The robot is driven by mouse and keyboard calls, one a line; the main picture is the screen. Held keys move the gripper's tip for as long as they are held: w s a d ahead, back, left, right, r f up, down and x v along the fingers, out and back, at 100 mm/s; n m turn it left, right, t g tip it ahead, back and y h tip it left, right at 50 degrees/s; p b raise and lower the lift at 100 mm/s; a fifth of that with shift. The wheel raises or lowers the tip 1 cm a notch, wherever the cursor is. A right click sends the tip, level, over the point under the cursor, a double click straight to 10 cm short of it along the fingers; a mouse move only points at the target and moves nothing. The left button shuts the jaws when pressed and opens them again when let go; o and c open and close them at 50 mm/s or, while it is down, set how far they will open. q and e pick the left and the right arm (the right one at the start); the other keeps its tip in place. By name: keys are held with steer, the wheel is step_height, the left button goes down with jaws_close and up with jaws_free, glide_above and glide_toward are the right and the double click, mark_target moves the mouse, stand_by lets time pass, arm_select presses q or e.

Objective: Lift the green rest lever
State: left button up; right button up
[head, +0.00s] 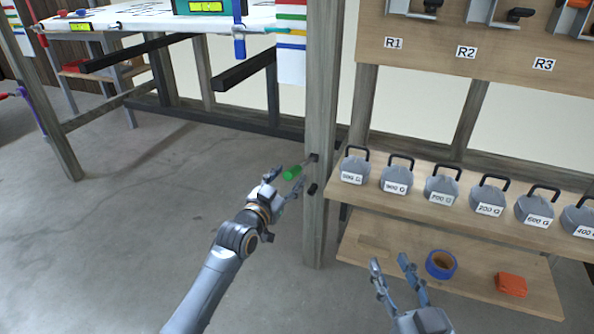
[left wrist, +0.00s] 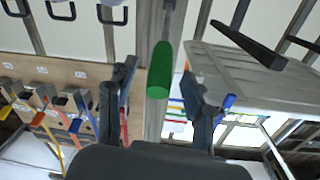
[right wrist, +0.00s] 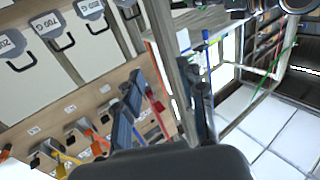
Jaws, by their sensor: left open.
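The green rest lever (head: 292,173) is a short rod with a green grip, sticking out to the left from the wooden post (head: 321,130) in the head view. My left gripper (head: 284,182) is open, with its fingers around or just below the green grip. In the left wrist view the green grip (left wrist: 160,70) shows between the two open fingers (left wrist: 165,100), ahead of them; I cannot tell whether they touch it. My right gripper (head: 392,266) is open and empty, low in front of the lower shelf.
Several grey labelled weights (head: 395,178) stand on the shelf right of the post. Blue tape (head: 441,264) and an orange item (head: 511,284) lie on the lower shelf (head: 375,250). The floor at left is clear.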

mark_target(297, 167)
arm_select(q)
steer(key=b+x, duration=0.1)
steer(key=x, duration=0.4)
steer(key=shift+w+d+b, duration=0.1)
steer(key=shift+w+b, duration=0.2)
steer(key=shift+b, duration=0.05)
arm_select(e)
step_height(297, 167, up, 8)
steer(key=s+t+y, duration=0.1)
steer(key=t+y, duration=0.1)
steer(key=t, duration=0.3)
steer(key=shift+s+a+r, duration=0.15)
steer(key=shift+s+a, duration=0.2)
steer(key=shift+s, duration=0.05)
arm_select(q)
jaws_close()
